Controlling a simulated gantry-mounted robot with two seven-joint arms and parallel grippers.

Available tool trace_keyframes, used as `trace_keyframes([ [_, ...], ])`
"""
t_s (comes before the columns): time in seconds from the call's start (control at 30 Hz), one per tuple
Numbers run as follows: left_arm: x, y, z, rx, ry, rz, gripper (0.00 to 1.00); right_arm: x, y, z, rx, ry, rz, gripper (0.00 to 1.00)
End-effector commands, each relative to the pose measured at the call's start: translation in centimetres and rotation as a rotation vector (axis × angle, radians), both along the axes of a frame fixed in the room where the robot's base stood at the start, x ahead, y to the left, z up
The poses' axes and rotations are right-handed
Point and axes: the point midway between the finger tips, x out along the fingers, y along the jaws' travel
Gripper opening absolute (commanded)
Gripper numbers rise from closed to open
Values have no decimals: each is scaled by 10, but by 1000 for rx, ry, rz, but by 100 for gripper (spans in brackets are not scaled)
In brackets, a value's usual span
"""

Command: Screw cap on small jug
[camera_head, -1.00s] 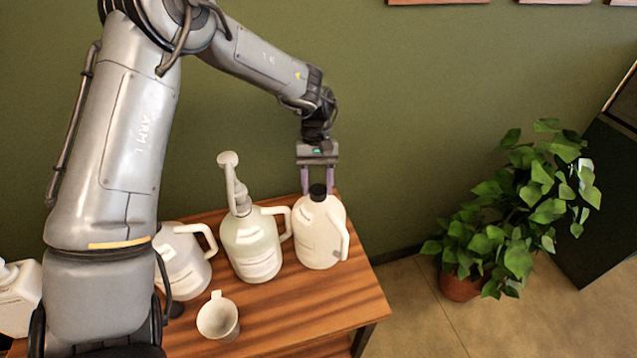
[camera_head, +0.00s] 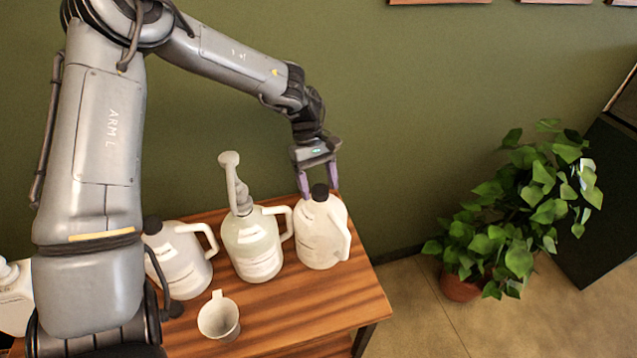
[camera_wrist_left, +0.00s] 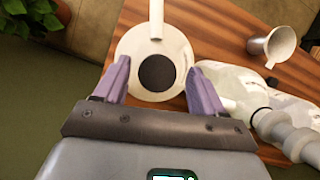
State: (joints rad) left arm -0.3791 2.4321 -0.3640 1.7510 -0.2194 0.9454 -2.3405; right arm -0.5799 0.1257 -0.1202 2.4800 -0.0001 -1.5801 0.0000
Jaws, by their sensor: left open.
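A white jug (camera_head: 320,238) with a black cap (camera_head: 320,192) on its neck stands upright at the right end of the wooden table. In the left wrist view the round black cap (camera_wrist_left: 157,73) is seen from above on the jug (camera_wrist_left: 180,45). My left gripper (camera_head: 319,196) is open, its purple fingers at either side of the cap. In the wrist view the fingers (camera_wrist_left: 160,88) are apart, with gaps between them and the cap. My right gripper is not in view.
A pump jug (camera_head: 252,250) stands just left of the white jug, with another handled jug (camera_head: 180,265) farther left. A small cup (camera_head: 218,318) is near the front of the table (camera_head: 290,315). A potted plant (camera_head: 515,220) stands on the floor at right.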

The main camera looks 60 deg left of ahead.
Motion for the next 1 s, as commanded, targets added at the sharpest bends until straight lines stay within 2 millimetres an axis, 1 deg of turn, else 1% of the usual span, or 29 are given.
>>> trace_keyframes([
  [0.03,0,-1,1,-7,-6,89,70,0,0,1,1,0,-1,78],
  [0.2,0,-2,2,-8,-6,412,70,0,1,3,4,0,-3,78],
  [0.3,0,-2,2,-5,-4,587,70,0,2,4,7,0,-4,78],
  [0.4,0,-1,2,-4,-4,724,70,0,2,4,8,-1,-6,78],
  [0.5,0,-1,1,-1,-1,809,70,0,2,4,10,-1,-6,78],
  [0.57,0,0,1,-1,-2,836,70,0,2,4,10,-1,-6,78],
  [0.8,0,0,0,0,1,851,70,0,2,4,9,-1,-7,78],
  [0.87,0,0,0,0,1,850,62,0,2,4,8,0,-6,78],
  [1.0,0,0,1,0,0,849,41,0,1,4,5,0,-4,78],
])
